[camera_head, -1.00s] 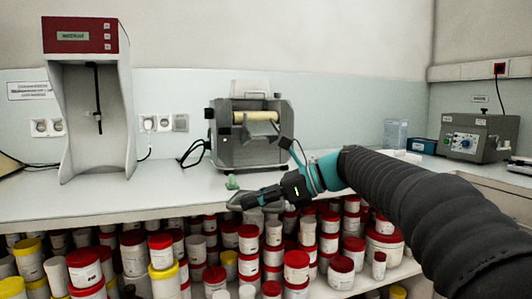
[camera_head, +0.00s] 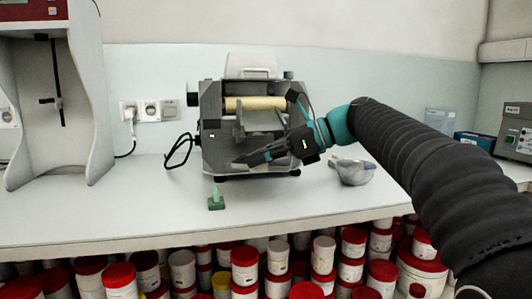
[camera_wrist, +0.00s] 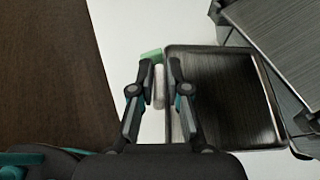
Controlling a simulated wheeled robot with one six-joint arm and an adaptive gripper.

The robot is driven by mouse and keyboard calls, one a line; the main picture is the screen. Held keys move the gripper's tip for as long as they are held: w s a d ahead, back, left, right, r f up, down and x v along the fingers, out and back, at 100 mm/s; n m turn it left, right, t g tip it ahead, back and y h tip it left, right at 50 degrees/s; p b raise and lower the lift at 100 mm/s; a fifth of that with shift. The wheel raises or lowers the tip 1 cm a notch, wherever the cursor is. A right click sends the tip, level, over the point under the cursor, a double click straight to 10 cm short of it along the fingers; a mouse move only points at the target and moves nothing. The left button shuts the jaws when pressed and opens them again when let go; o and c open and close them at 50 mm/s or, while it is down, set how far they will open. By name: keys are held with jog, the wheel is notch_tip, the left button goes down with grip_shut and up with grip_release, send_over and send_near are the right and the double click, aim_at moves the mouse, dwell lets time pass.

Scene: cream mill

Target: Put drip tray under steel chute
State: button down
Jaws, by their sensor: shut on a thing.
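The drip tray (camera_wrist: 228,92) is a dark, square metal tray with a raised rim, at the middle right of the wrist view. My gripper (camera_wrist: 160,75) is shut on its left edge, with one finger over the rim. In the head view my gripper (camera_head: 245,161) is at the front of the grey mill (camera_head: 215,150), above the worktop; the tray is hard to make out there. The steel chute (camera_head: 264,121) slopes out under the mill's pale roller. Brushed steel plate, likely the chute (camera_wrist: 285,32), lies beside the tray's upper right in the wrist view.
A small green piece (camera_head: 216,201) stands on the worktop, front left of the mill. A grey metal scoop (camera_head: 354,171) lies to the mill's right. A tall dispenser (camera_head: 85,110) stands at left. Several red-lidded jars (camera_head: 245,263) fill the shelf below. The front worktop is mostly clear.

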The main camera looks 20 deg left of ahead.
aim_at(268, 168)
jog(key=shift+f+b, duration=1.2)
jog(key=shift+f, duration=0.3)
notch_tip(268, 168, down, 4)
jog(key=b, duration=0.5)
jog(key=shift+r, duration=0.15)
jog(key=c, duration=1.1)
grip_release()
jog(key=v, duration=1.2)
jog(key=shift+s, duration=0.15)
jog(key=shift+s+d+f+t, duration=0.2)
jog(key=shift+d+f+t, duration=0.05)
jog(key=shift+t, duration=0.05)
jog(key=s+d+f+n+t+h+p, duration=0.1)
jog(key=s+d+f+n+h, duration=0.3)
jog(key=s+d+f, duration=0.4)
jog(key=s+d+f+n+t+h+p, duration=0.1)
jog(key=s+d+f+n+t+h, duration=0.2)
jog(key=f, duration=0.9)
jog(key=s+d+f+n+t+h+p, duration=0.1)
jog(key=s+d+f+n+t+h, duration=0.2)
jog(key=s+d, duration=0.9)
jog(key=shift+s+d+f+n+h, duration=0.15)
jog(key=shift+f+n+h, duration=0.4)
jog(key=shift+f+n, duration=0.5)
jog(key=shift+s+d+f+n+h, duration=0.1)
jog(key=shift+s+f+n+h, duration=0.1)
jog(key=shift+f+n+h, duration=0.75)
jog(key=shift+s+d+f+n+h, duration=0.15)
jog(key=shift+f+n, duration=0.55)
jog(key=shift+f, duration=0.7)
